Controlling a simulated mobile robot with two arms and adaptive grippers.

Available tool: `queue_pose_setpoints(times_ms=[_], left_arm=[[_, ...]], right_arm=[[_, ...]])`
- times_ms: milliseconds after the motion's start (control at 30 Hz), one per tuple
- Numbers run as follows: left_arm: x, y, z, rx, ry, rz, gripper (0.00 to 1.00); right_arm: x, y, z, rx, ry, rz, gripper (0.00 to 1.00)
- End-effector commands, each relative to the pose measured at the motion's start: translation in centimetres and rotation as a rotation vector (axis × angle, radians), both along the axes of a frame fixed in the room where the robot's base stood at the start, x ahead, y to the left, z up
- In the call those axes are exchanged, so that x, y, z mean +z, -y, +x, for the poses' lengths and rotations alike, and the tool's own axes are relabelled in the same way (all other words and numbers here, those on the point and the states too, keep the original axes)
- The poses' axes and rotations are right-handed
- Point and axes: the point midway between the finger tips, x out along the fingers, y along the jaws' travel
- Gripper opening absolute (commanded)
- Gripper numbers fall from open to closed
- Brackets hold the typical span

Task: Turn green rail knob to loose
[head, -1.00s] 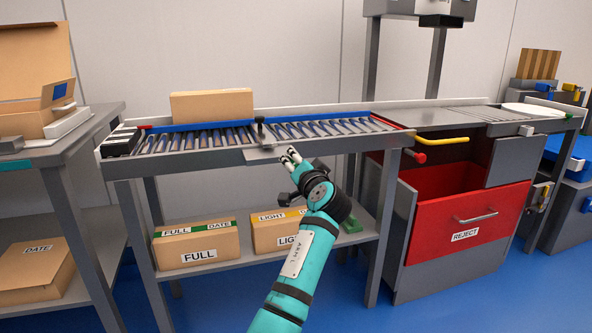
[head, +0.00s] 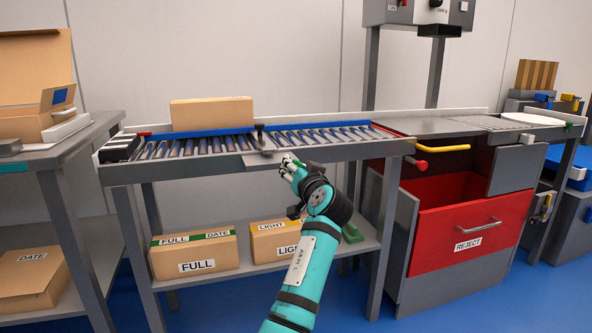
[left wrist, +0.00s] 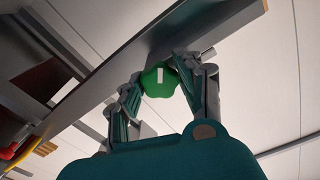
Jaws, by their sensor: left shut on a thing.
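The green rail knob (left wrist: 158,80) shows in the left wrist view, under the edge of a grey rail, with a short white mark on its face. The mark stands nearly upright in that view. My left gripper (left wrist: 162,86) has a finger on each side of the knob and is shut on it. In the head view my left gripper (head: 288,165) is at the front edge of the roller conveyor (head: 205,163), beside a grey plate. Only a small bit of green shows between its fingers there. My right gripper is in neither view.
A cardboard box (head: 212,113) stands at the back of the conveyor, left of a dark upright post (head: 259,133). Boxes marked FULL (head: 195,254) and LIGHT (head: 270,240) sit on the shelf below. A red knob (head: 419,164) and red REJECT drawer (head: 470,228) are right.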

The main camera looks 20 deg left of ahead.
Motion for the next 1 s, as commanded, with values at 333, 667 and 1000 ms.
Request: queue_pose_setpoints(times_ms=[333, 667, 1000], left_arm=[[-0.3, 0.0, 0.0, 0.001, -0.006, -0.002, 0.48], [-0.1, 0.0, 0.0, 0.001, -0.003, 0.001, 0.6], [4.6, 0.0, 0.0, 0.0, 0.003, 0.0, 0.6]], right_arm=[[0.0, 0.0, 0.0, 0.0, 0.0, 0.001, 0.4], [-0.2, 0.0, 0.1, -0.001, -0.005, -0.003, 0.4], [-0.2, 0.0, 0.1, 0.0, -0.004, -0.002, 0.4]])
